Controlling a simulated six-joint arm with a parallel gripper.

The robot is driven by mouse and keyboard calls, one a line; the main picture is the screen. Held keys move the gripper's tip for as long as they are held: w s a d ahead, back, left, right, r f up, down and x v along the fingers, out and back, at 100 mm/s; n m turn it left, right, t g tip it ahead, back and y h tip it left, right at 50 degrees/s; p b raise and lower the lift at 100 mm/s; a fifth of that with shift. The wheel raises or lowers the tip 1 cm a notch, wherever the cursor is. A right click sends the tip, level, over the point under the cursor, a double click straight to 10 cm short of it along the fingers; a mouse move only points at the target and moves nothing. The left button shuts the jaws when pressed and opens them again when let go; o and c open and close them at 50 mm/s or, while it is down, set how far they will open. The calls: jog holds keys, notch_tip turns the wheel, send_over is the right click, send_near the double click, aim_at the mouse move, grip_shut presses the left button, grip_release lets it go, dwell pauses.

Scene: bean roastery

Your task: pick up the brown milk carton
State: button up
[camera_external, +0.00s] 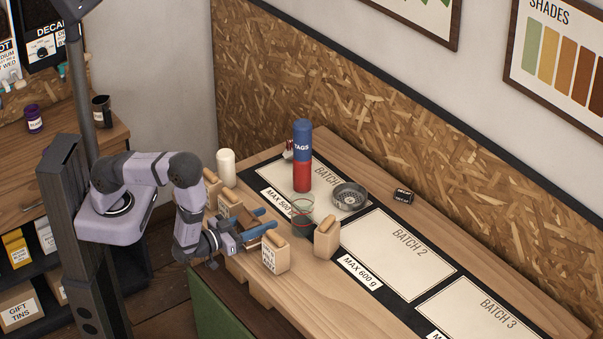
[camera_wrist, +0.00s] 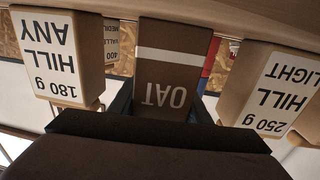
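The brown milk carton (camera_wrist: 172,70) has a white band and the word OAT, upside down in the wrist view. It stands centred in front of my gripper (camera_wrist: 162,104). A dark finger shows at each side of it, close to its edges; I cannot tell whether both touch it. In the external view my gripper (camera_external: 262,222) reaches over the near edge of the counter with its blue fingers around the carton's place. The carton is mostly hidden there by the fingers.
Tan bags flank the carton: HILL ANY (camera_wrist: 58,55) and HILL LIGHT (camera_wrist: 272,88) in the wrist view. Beyond stand a glass (camera_external: 302,217), another tan bag (camera_external: 327,238), a blue and red TAGS cylinder (camera_external: 302,155), a metal dish (camera_external: 350,195) and a white cylinder (camera_external: 226,168). Batch 2 mat (camera_external: 400,250) is clear.

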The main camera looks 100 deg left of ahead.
jog(key=shift+r, duration=0.1)
dwell(0.3)
notch_tip(320, 180, up, 10)
jog(key=shift+b, duration=0.4)
dwell(0.4)
